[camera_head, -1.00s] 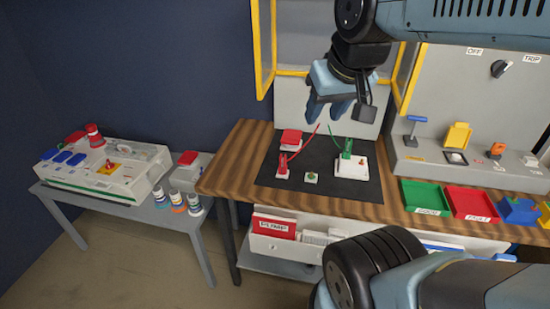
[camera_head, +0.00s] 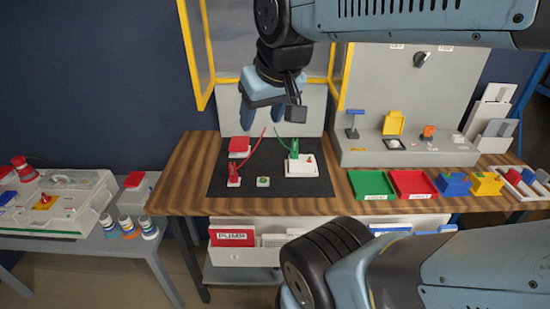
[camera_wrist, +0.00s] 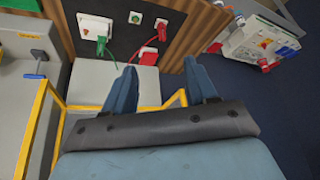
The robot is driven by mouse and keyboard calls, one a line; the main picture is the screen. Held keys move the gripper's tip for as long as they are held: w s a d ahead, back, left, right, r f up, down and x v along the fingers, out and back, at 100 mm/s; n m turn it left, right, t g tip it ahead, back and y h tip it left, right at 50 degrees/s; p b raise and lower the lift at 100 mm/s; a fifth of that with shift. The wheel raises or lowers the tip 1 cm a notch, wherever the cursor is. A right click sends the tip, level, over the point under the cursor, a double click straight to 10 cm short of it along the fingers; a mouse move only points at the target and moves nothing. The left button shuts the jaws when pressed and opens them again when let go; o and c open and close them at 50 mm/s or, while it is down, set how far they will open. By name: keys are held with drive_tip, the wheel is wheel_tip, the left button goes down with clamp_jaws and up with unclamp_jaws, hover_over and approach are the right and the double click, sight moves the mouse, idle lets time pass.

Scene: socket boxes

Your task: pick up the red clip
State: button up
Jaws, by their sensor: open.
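The red clip (camera_head: 234,180) stands on a small white socket block at the front left of a black mat (camera_head: 215,188) on the wooden table. A red wire rises from it. In the wrist view the red clip (camera_wrist: 162,28) lies beyond the fingers. A green clip (camera_head: 294,150) stands on a white box (camera_head: 308,170) to its right, and also shows in the wrist view (camera_wrist: 101,43). My gripper (camera_head: 264,118) is open and empty, above the back of the mat and apart from the clip. Its two fingers are spread in the wrist view (camera_wrist: 160,66).
A red-topped box (camera_head: 239,146) sits behind the red clip, and a small grey block (camera_head: 263,182) beside it. A yellow-framed panel (camera_head: 199,60) stands behind the table. Green (camera_head: 371,185) and red (camera_head: 412,184) trays lie right. A side table with devices stands left.

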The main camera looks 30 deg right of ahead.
idle(0.3)
drive_tip(key=m+g, duration=0.5)
drive_tip(key=m, duration=0.1)
hover_over(233, 174)
wheel_tip(233, 174, down, 16)
drive_tip(key=shift+w+d+f+g, duration=0.3)
drive_tip(key=shift+w+d+f, duration=0.1)
drive_tip(key=shift+f, duration=0.2)
drive_tip(key=f, duration=1.3)
drive_tip(key=shift+w+a+f, duration=0.1)
drive_tip(key=shift+a+f, duration=0.1)
drive_tip(key=shift+f, duration=0.05)
drive_tip(key=shift+c, duration=0.2)
drive_tip(key=c, duration=1)
clamp_jaws()
drive_tip(key=shift+r, duration=0.1)
